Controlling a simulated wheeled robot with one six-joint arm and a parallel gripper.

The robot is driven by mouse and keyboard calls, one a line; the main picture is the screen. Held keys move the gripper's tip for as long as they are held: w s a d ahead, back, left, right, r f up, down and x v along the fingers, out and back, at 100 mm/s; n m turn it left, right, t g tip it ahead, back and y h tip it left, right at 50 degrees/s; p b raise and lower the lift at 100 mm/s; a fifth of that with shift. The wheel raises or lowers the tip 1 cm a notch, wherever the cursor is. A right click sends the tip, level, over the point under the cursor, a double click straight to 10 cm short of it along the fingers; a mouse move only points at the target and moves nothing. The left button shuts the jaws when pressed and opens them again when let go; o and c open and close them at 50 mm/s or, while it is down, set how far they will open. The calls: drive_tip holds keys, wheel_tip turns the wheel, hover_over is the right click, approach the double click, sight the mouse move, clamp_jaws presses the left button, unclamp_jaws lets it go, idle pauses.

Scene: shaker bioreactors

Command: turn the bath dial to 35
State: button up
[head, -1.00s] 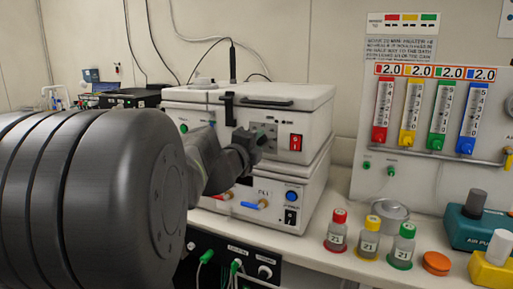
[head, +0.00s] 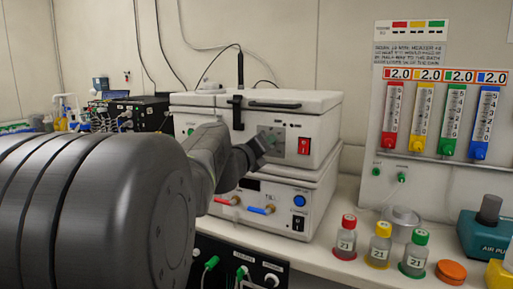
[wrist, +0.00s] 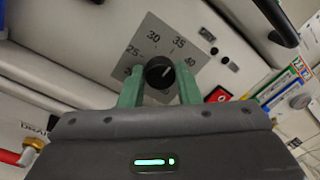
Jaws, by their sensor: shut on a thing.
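The bath dial (wrist: 160,73) is a round black knob on a grey scale plate (wrist: 146,42) marked 25, 30, 35 and 40. A faint pale mark on the knob seems to point up and right, towards the 35–40 side; its exact reading is too small to tell. My gripper (wrist: 160,82) has its two green fingers on either side of the dial, shut on it. In the head view my gripper (head: 262,146) is at the front of the upper white bath unit (head: 322,136), and its dark end hides the dial.
A red switch (head: 304,146) sits right of the dial plate. The lid handle (head: 274,105) juts out above. Red and blue valves (head: 262,210) are on the lower unit. Capped bottles (head: 345,238) stand on the bench at right.

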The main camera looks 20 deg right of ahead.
idle(0.3)
drive_tip(key=o, duration=1)
drive_tip(key=v, duration=1.4)
drive_tip(key=shift+w+f, duration=0.1)
drive_tip(key=shift+d, duration=0.1)
